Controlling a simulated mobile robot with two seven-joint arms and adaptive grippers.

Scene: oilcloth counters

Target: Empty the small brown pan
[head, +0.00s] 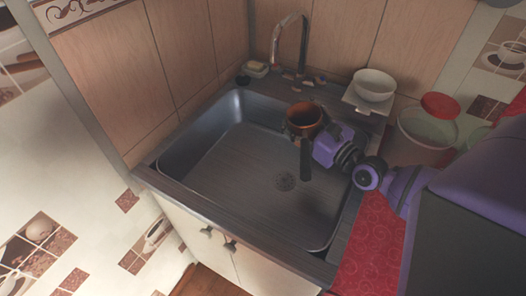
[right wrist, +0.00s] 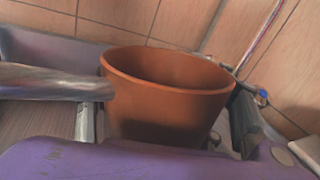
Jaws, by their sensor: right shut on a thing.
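The small brown pan (head: 304,117) is held over the metal sink (head: 200,150) by my right gripper (head: 318,142). Its dark handle (head: 306,158) hangs down in front of it in the head view. In the right wrist view the pan (right wrist: 165,95) stands roughly upright between the two fingers, its orange-brown outer wall facing the camera. My right gripper (right wrist: 165,128) is shut on it. The bottom of the pan's inside is hidden, so I cannot tell whether anything is in it. My left gripper is not in view.
A faucet (head: 303,45) rises behind the sink. A white bowl (head: 374,84) on a pale square stand, a red-lidded clear container (head: 425,125) and a soap dish (head: 257,68) stand around the rim. A red oilcloth (head: 372,240) covers the counter at right. The sink basin looks empty.

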